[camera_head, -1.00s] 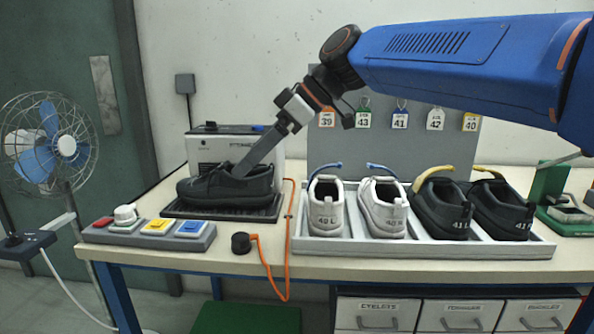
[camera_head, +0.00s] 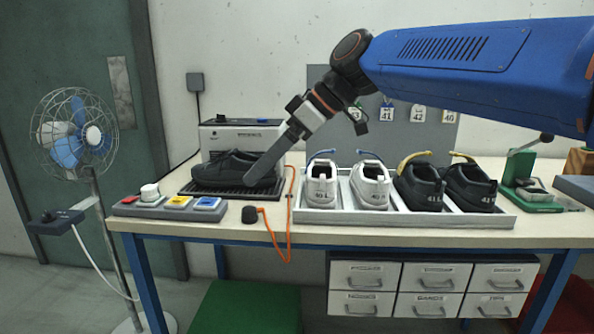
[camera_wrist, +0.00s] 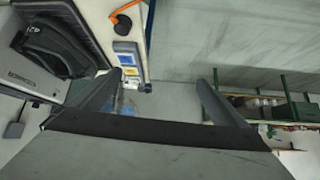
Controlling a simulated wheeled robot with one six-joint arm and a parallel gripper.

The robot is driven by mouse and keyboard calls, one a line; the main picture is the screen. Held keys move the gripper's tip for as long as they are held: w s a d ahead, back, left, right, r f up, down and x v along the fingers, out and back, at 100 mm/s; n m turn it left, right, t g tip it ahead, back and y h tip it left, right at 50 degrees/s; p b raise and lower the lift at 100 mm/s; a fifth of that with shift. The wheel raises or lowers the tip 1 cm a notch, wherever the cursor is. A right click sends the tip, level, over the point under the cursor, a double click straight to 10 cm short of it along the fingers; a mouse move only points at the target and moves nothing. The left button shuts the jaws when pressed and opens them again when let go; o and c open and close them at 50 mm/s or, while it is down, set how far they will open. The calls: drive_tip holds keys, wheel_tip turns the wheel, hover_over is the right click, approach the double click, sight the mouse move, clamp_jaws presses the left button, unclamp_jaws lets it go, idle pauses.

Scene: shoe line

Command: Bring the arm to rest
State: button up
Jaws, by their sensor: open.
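My gripper (camera_head: 252,178) is open and empty, reaching down and to the left from my blue arm. In the head view its finger overlaps the heel end of a black shoe (camera_head: 222,168). I cannot tell from that view how much space lies between them. The wrist view shows both gripper fingers (camera_wrist: 158,85) spread apart with nothing between them. There the black shoe (camera_wrist: 50,45) lies to the left, outside the fingers. The shoe rests on a dark ribbed plate in front of a white machine (camera_head: 240,136).
A pale tray (camera_head: 400,218) with two white and two black shoes stands right of the gripper. A button panel (camera_head: 168,207) and an orange cord (camera_head: 289,215) are at the front left. A fan (camera_head: 75,138) stands left of the table. Drawers (camera_head: 430,288) hang below.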

drive_tip(key=s+d+f+m+t+h, duration=0.1)
drive_tip(key=s+d+f+m+h, duration=0.2)
drive_tip(key=d+f, duration=0.6)
drive_tip(key=s+d+f+m+t+h, duration=0.1)
drive_tip(key=s+d+f+m+h, duration=0.1)
drive_tip(key=s+d+f+m, duration=0.5)
drive_tip(key=s+d+f+m+t+h, duration=0.1)
drive_tip(key=s+d+f+m+h, duration=0.2)
drive_tip(key=d, duration=1.5)
drive_tip(key=s+f+m, duration=0.3)
drive_tip(key=s+f, duration=0.4)
drive_tip(key=f, duration=0.2)
drive_tip(key=shift+d+f+t+h, duration=0.3)
drive_tip(key=shift+d+f, duration=0.1)
